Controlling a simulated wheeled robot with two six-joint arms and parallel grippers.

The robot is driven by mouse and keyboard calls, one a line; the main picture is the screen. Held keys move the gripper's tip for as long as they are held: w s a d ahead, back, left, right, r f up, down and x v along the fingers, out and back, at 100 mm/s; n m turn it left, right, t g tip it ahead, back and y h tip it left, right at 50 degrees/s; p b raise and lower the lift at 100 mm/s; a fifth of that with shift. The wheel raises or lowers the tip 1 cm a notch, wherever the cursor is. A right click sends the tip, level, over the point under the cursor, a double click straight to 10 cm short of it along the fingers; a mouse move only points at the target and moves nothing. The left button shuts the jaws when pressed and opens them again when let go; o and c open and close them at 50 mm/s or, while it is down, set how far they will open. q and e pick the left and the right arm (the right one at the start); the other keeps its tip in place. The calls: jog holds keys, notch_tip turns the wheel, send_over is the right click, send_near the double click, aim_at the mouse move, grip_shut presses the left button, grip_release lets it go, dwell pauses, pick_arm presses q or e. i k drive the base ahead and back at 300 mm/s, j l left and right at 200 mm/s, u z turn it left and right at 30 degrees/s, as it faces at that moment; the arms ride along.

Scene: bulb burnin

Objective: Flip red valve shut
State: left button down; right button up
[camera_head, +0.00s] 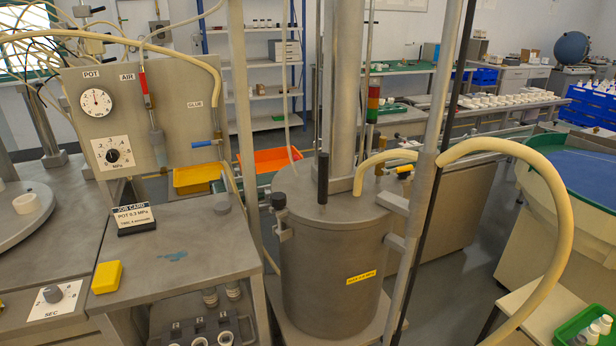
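The red valve handle (145,85) is under the AIR label on the grey panel (185,85) at the left. The handle stands roughly upright, in line with the grey hose fitting (157,145) below it. Neither of my grippers is in view, so nothing of mine shows near the valve.
A blue valve handle (203,143) under the GLUE label points left. A round gauge (96,102) and a dial (113,154) sit left of the red handle. A job card (135,218) and yellow block (107,277) are on the bench. The steel pot (330,260) stands right.

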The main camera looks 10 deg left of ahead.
aim_at(144, 87)
jog(key=i+j+u, duration=0.2)
jog(key=u, duration=0.15)
jog(key=i+j+u, duration=0.4)
jog(key=u, duration=0.25)
